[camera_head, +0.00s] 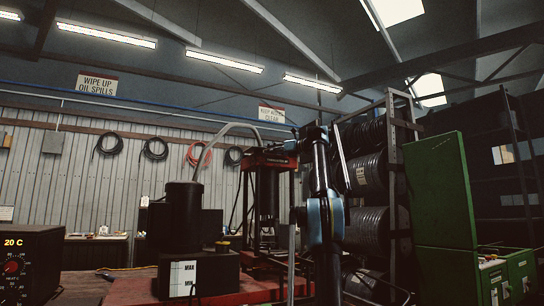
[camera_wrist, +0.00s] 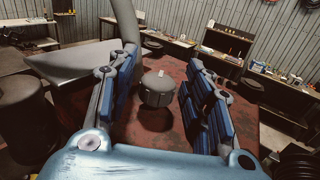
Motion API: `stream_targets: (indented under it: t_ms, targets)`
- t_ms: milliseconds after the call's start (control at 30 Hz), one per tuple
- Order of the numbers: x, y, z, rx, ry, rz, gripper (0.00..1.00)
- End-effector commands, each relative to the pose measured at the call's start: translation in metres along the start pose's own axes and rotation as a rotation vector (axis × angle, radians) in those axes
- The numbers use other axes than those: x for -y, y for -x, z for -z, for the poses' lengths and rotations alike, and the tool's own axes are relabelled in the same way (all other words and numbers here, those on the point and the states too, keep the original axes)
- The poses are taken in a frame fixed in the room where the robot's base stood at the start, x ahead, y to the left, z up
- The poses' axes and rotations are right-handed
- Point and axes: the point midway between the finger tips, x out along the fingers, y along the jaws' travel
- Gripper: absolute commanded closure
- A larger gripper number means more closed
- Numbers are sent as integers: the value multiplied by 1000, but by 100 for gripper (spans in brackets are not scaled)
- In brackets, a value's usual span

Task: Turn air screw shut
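In the wrist view a grey, ribbed round knob (camera_wrist: 158,92) with a small pale mark on top stands between the two fingers of my gripper (camera_wrist: 160,95). I take it to be the air screw. The blue-padded fingers are spread, with a gap on both sides of the knob; it is not held. In the head view a small dark cap with some yellow (camera_head: 222,246) sits on a dark box with MAX and MIN marks (camera_head: 188,277); I cannot tell if it is the same knob. My gripper's fingers cannot be made out in the head view.
A thick grey hose (camera_wrist: 126,25) rises close to the left finger; it also arches from the black cylinder (camera_head: 185,212) in the head view. A red press frame (camera_head: 270,161) stands right of it. A red bench top (camera_wrist: 242,120) lies below. A green cabinet (camera_head: 437,190) is at right.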

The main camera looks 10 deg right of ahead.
Motion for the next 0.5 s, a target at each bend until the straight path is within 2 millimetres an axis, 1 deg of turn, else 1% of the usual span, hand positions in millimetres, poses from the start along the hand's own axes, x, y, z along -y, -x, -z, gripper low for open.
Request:
stream_targets:
  t_ms: [267, 500]
  targets:
    - [0, 0, 0, 1, 0, 6, 53]
    - [-1, -1, -1, 3, 0, 61, 53]
